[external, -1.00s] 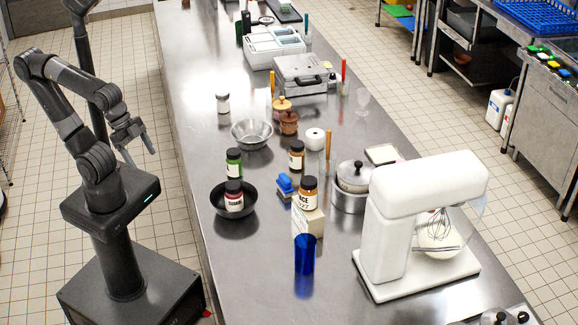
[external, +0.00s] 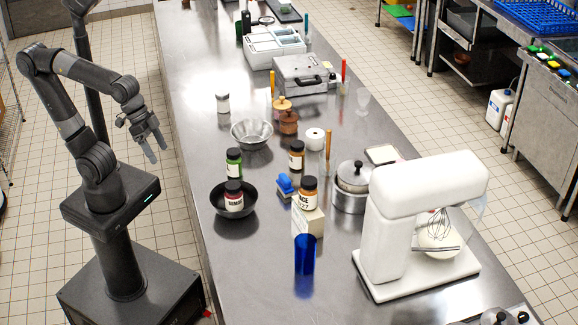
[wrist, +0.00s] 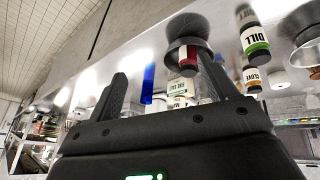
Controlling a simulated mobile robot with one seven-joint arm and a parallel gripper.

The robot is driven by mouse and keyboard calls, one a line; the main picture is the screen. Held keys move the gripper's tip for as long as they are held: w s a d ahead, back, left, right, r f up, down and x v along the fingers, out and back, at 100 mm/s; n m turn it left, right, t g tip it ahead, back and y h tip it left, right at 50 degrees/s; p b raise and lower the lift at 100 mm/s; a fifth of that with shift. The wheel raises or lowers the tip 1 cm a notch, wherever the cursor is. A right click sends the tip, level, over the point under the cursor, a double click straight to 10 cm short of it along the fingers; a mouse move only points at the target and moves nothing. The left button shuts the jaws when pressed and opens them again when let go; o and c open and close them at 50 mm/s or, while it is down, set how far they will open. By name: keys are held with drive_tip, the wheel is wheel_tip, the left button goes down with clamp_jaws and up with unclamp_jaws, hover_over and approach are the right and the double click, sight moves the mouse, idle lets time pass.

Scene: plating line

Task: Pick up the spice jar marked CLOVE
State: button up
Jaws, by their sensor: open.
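The jar marked CLOVE (wrist: 252,78), with an orange band, shows right of my fingers in the wrist view, close to the DILL jar (wrist: 255,40). In the external view, the jar with an orange-brown band standing behind the blue sponge matches it (external: 296,156), though its label is too small to read there. My gripper (external: 157,152) is open and empty, beside the counter's left edge and well left of the jar. Its two fingers (wrist: 162,70) stand apart in the wrist view with nothing held between them.
The green-banded jar (external: 233,163) stands left of the CLOVE jar. A SUMAC jar (external: 234,200) sits in a black bowl (external: 217,209). Another labelled jar (external: 308,190) stands on a box (external: 311,220). A metal bowl (external: 251,134), blue cup (external: 304,255), pot (external: 349,198) and white mixer (external: 388,235) are around.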

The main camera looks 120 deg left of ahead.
drive_tip(key=w+a+r+n, duration=0.2)
drive_tip(key=w+a+n, duration=0.6)
drive_tip(key=w+n, duration=0.15)
drive_tip(key=n, duration=2.1)
hover_over(294, 143)
drive_tip(key=s, duration=0.2)
wheel_tip(294, 143, down, 11)
drive_tip(key=shift+g, duration=0.3)
drive_tip(key=x, duration=0.5)
drive_tip(key=shift+s+a+f, duration=0.15)
drive_tip(key=shift+s+f, duration=0.05)
drive_tip(key=x, duration=0.5)
drive_tip(key=shift+s+f, duration=0.15)
drive_tip(key=shift+s, duration=0.05)
drive_tip(key=c, duration=1.2)
